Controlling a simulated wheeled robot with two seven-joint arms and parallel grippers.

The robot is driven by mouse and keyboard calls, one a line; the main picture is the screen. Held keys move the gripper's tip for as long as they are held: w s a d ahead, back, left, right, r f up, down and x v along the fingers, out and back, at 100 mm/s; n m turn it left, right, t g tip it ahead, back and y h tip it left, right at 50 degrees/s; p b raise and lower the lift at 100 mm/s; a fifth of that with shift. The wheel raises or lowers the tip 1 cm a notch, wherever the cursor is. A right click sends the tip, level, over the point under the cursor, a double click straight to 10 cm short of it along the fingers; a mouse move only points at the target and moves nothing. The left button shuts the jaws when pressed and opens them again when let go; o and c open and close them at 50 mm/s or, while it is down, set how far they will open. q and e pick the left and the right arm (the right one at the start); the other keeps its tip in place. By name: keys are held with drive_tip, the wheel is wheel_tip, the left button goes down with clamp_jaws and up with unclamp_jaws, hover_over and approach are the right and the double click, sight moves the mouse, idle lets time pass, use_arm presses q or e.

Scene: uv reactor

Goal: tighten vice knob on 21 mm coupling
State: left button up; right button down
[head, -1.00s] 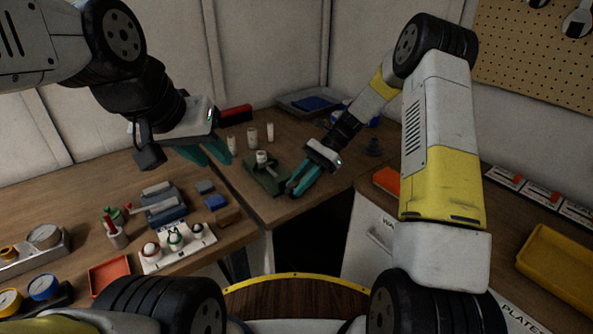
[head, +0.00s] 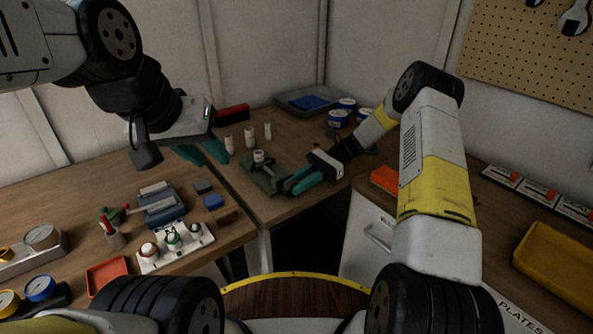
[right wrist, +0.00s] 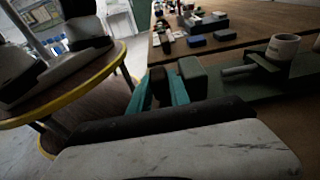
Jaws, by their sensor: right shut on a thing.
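The green vice (head: 265,181) stands on the corner bench, with a pale coupling (head: 258,156) upright between its jaws. In the right wrist view the coupling (right wrist: 283,47) sits at the right, beyond the vice's green block (right wrist: 194,80). My right gripper (head: 290,188) lies low at the vice's near right end. Its teal fingers (right wrist: 165,88) are shut on a dark piece (right wrist: 158,82), which looks like the vice knob; the fingers partly hide it. My left gripper (head: 203,153) hangs left of the vice, fingers apart and empty.
Three pale couplings (head: 249,137) stand behind the vice. A blue-filled tray (head: 306,101) and blue-lidded tubs (head: 340,117) are at the back. An orange box (head: 385,179) lies right of my right gripper. A dark gap lies in front of the corner bench.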

drive_tip(key=c, duration=1.5)
unclamp_jaws()
